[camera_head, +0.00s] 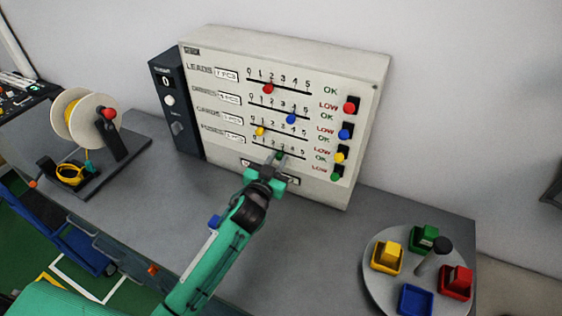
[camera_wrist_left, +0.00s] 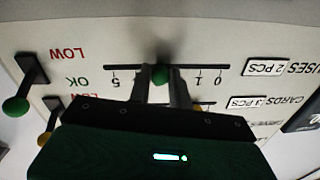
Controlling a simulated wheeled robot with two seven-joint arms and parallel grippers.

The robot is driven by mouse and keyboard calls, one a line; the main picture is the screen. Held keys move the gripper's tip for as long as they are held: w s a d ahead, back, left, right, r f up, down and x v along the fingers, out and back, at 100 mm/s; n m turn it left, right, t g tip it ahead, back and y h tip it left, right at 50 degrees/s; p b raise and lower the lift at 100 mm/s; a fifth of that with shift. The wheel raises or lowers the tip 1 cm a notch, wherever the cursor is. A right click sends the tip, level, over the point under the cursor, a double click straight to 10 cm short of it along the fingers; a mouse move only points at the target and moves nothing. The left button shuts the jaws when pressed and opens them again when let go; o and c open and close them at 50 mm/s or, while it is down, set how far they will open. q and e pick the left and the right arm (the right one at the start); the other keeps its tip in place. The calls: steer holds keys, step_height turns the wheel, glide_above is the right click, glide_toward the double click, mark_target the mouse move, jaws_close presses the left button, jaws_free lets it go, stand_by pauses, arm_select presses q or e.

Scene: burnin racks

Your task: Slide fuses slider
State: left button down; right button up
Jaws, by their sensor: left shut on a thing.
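The fuses slider has a green knob (camera_wrist_left: 160,75) on the lowest scale of the pale panel (camera_head: 215,165). In the left wrist view the knob sits between my two left fingers, near the middle of the 0 to 5 scale. My left gripper (camera_head: 280,156) reaches up to the panel and is shut on this knob, which it partly hides in the head view. The fuses label beside the scale reads 2 PCS in the left wrist view. My right gripper is not in view.
Red (camera_head: 268,89), blue (camera_head: 291,119) and yellow (camera_head: 260,132) slider knobs sit above. Coloured toggle levers line the panel's right side, the green one (camera_head: 336,176) lowest. A round tray (camera_head: 373,283) with coloured bins stands right; a spool (camera_head: 92,118) stands left.

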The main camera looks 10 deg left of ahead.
arm_select(q)
steer(key=c, duration=1.3)
jaws_free()
steer(key=shift+d, duration=0.1)
steer(key=shift+s, duration=0.1)
steer(key=shift+s+f, duration=0.1)
steer(key=shift+s, duration=0.15)
steer(key=shift+s+a+b, duration=0.35)
steer(key=shift+s+b, duration=0.4)
steer(key=shift+s, duration=1.4)
steer(key=shift+s+a+b, duration=0.3)
steer(key=shift+s+b, duration=0.4)
steer(key=shift+s, duration=1.5)
steer(key=shift+s+a+b, duration=0.35)
steer(key=shift+s+b, duration=0.4)
steer(key=shift+s, duration=1.4)
